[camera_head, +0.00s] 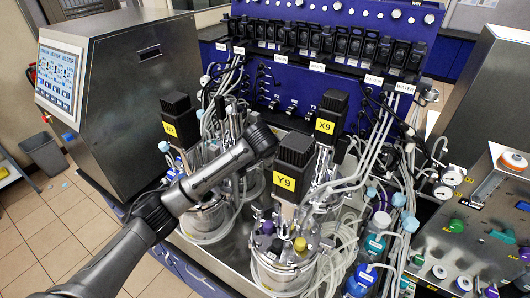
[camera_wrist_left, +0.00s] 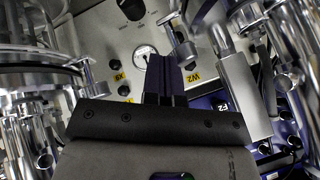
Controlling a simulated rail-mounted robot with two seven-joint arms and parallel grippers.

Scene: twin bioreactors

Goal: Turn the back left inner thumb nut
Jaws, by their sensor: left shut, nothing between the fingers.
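The left bioreactor vessel (camera_head: 207,218) and the right bioreactor vessel (camera_head: 283,268) stand side by side in the head view, crowded with tubes and fittings. My left arm crosses in front of the left vessel, its dark wrist end between the two black motors. My left gripper's fingers are hidden in the head view. In the left wrist view the left gripper (camera_wrist_left: 165,78) is shut and empty, in front of a metal panel. A steel vessel lid rim (camera_wrist_left: 38,75) is at the left there. I cannot pick out the back left inner thumb nut. My right gripper is out of view.
Black motors labelled X9 (camera_head: 329,115) and Y9 (camera_head: 291,165) rise close to my left arm. A blue pump rack (camera_head: 300,80) stands behind. Tubes hang around the vessels. In the left wrist view, steel pipes (camera_wrist_left: 245,95) stand close at the right.

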